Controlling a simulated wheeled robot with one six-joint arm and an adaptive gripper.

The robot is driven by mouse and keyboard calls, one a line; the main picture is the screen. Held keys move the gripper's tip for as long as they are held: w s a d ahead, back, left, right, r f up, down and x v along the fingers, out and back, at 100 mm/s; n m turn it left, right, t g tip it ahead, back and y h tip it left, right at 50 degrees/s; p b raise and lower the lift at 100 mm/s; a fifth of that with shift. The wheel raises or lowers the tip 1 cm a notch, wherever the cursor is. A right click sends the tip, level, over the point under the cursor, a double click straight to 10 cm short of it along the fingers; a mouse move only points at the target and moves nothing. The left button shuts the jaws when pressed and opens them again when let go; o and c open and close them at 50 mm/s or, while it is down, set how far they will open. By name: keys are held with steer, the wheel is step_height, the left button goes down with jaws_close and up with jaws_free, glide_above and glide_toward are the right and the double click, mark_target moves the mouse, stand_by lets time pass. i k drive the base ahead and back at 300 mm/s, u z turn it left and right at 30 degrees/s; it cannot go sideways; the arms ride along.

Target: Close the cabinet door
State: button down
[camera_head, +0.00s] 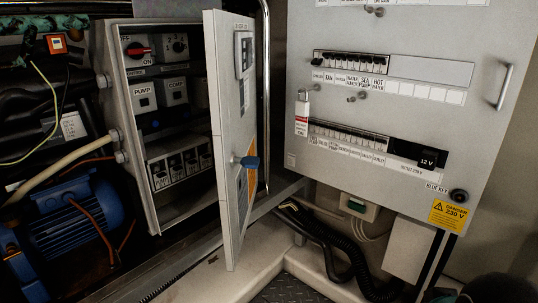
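The grey cabinet (112,87) stands left of the middle in the head view. Its door (229,130) is open, hinged out from the cabinet's right side and seen at a steep angle. Inside the cabinet are switches and labelled modules (144,95). No gripper fingers show in this view. A dark rounded shape, cut off at the bottom right corner, may be part of my arm, but I cannot tell.
A large grey breaker panel (409,123) fills the right side. A vertical metal pipe (266,70) runs behind the door. A blue motor (66,230) and cables stand at the lower left. Black hoses (329,253) lie below the panel. A pale ledge (240,279) runs beneath the door.

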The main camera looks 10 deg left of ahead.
mark_target(233, 95)
steer(key=k, duration=0.75)
steer(key=u, duration=0.85)
steer(key=i, duration=0.5)
